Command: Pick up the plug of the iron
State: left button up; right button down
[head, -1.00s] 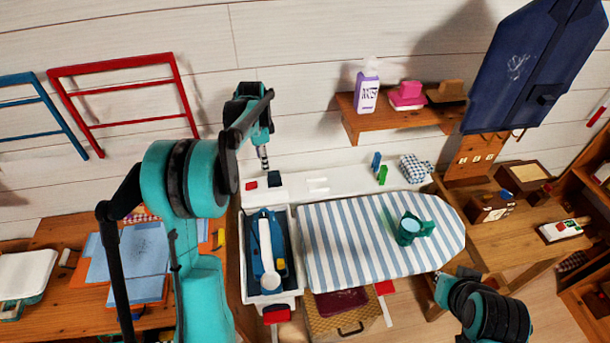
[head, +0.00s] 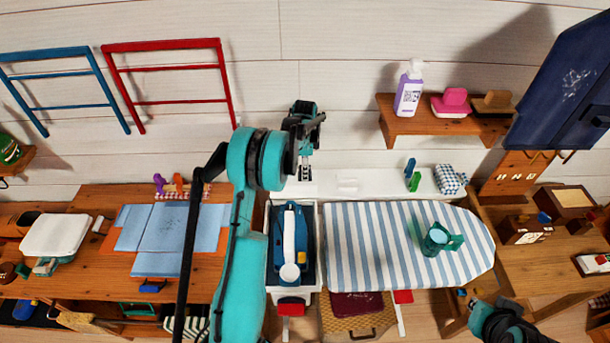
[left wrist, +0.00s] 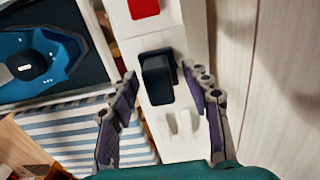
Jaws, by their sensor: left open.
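The iron (head: 290,242) is blue with a pale handle and lies in a white-rimmed tray at the left end of the ironing board. Part of a blue body in a dark tray, likely the iron (left wrist: 62,62), shows in the left wrist view. A dark block (left wrist: 157,77), possibly the plug, sits on the white ledge (left wrist: 188,20); I cannot confirm what it is. My left gripper (head: 305,176) is open and empty above the ledge. In the left wrist view its fingers (left wrist: 163,88) are either side of the dark block, apart from it. My right gripper (head: 470,298) is at lower right, jaws unclear.
A red block (left wrist: 143,8) and pale upright pieces (left wrist: 180,126) flank the dark block. Blue and green pieces (head: 412,178) stand farther right. A wooden shelf (head: 430,122) projects above.

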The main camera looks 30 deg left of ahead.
pick_arm(q)
jog(key=shift+r, duration=0.1)
grip_shut()
